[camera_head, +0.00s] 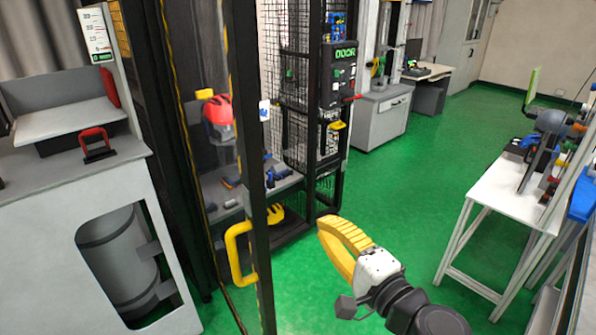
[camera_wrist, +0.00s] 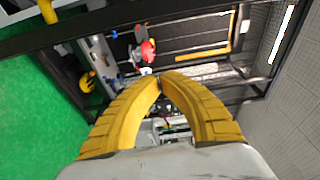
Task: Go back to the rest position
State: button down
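My gripper (camera_head: 325,228) has two curved yellow fingers and hangs over the green floor, to the right of the drop tower's door frame. In the wrist view its fingertips (camera_wrist: 161,80) come together, with nothing visible between them. The yellow door handle (camera_head: 237,254) is left of my gripper and apart from it. A red helmet (camera_head: 218,112) is inside the tower; it also shows beyond my fingers in the wrist view (camera_wrist: 148,51). A yellow helmet-like object (camera_head: 275,214) lies low in the tower.
A white table (camera_head: 508,194) with equipment stands at the right. A grey cabinet (camera_head: 381,115) and a desk are at the back. A white cabinet (camera_head: 75,200) with a dark cylinder in its opening is at the left. Green floor is clear between tower and table.

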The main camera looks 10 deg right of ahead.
jog(key=s+a+f+n+g+h, duration=0.1)
jog(key=s+f+n+g, duration=0.2)
jog(key=f+n+g, duration=0.45)
jog(key=s+d+n+g+h, duration=0.2)
jog(key=s+d+n+h, duration=0.3)
jog(key=d, duration=0.4)
jog(key=shift+s+d+n+h, duration=0.35)
jog(key=shift+s+d+h, duration=0.05)
jog(key=shift+s+h, duration=0.3)
jog(key=shift+w, duration=0.15)
dwell(0.6)
